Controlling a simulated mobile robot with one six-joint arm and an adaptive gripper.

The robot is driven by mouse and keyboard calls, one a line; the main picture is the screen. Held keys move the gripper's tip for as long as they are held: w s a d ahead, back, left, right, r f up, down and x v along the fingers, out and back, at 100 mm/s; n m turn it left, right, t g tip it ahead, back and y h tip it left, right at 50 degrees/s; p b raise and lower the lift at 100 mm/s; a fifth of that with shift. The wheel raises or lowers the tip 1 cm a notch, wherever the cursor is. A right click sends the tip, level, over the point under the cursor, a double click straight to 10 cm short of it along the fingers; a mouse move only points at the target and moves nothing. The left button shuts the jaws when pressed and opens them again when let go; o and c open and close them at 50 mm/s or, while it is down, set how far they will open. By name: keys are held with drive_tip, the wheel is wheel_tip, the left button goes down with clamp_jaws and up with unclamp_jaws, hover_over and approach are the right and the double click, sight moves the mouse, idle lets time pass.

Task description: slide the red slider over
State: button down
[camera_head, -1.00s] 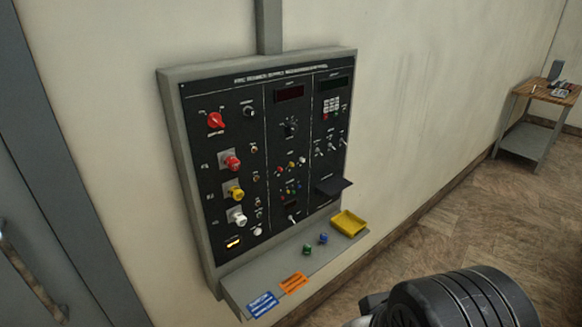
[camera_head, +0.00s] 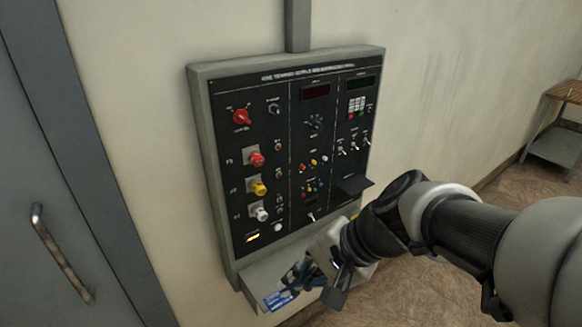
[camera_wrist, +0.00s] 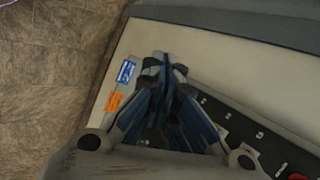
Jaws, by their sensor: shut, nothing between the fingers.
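The dark control panel (camera_head: 290,225) hangs on the wall in the head view. A red rotary knob (camera_head: 241,117) is at its upper left, and a red knob (camera_head: 256,159) tops a column above a yellow and a white one. Several small coloured controls, some red, sit in the middle section; I cannot tell which red part is the slider. My gripper (camera_head: 287,288) is shut and empty, low in front of the panel's shelf. The shut fingers also show in the wrist view (camera_wrist: 164,64), with a red part (camera_wrist: 296,177) at the bottom right edge.
The shelf (camera_head: 262,268) juts out below the panel and carries a blue label (camera_head: 278,299). An orange label (camera_wrist: 115,102) shows in the wrist view. A door with a handle (camera_head: 62,255) is at left. A wooden-topped table (camera_head: 565,92) stands far right.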

drive_tip(key=w+m+t+y, duration=0.25)
drive_tip(key=w+m, duration=0.35)
drive_tip(key=w, duration=0.5)
drive_tip(key=m+t+h+p, duration=0.2)
drive_tip(key=m+t, duration=0.5)
drive_tip(key=m, duration=0.9)
approach(302, 204)
drive_tip(key=v, duration=0.4)
drive_tip(key=shift+w+d+r+g, duration=0.1)
drive_tip(key=shift+w+r+g, duration=0.05)
drive_tip(key=shift+r+g, duration=0.1)
drive_tip(key=shift+w+f, duration=0.1)
drive_tip(key=b+x, duration=0.2)
drive_tip(key=x, duration=0.7)
drive_tip(key=shift+w+a, duration=0.3)
drive_tip(key=shift+w, duration=0.05)
